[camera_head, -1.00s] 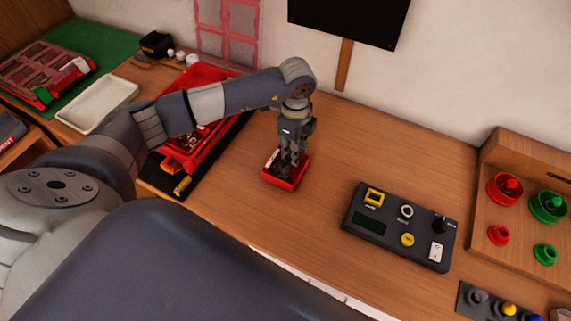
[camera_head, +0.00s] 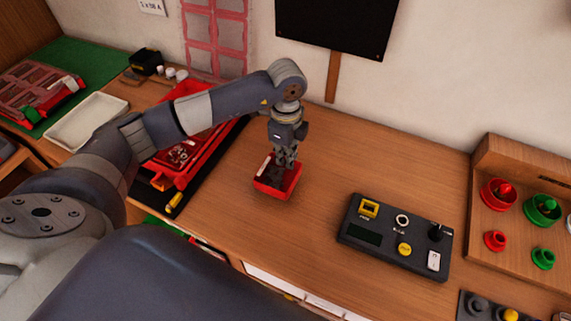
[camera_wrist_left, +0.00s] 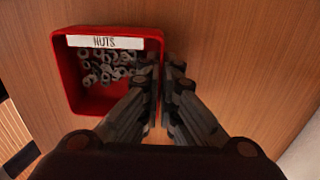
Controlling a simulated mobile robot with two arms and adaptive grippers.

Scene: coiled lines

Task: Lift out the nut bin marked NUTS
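The nut bin (camera_head: 280,192) is a small red open box, on or just above the wooden table; I cannot tell whether it touches. In the left wrist view the bin (camera_wrist_left: 72,85) shows a white NUTS label and several metal nuts (camera_wrist_left: 100,68) inside. My left gripper (camera_head: 285,165) points down over the bin. In the left wrist view its fingers (camera_wrist_left: 163,78) straddle the bin's right wall, one inside and one outside, closed on it. The finger inside hides some of the nuts. My right gripper is in neither view.
A grey control box (camera_head: 393,236) stands right of the bin, and a wooden stand with red and green buttons (camera_head: 497,194) is farther right. A larger red tray (camera_head: 190,150) on a black mat lies to the left. The table between bin and control box is clear.

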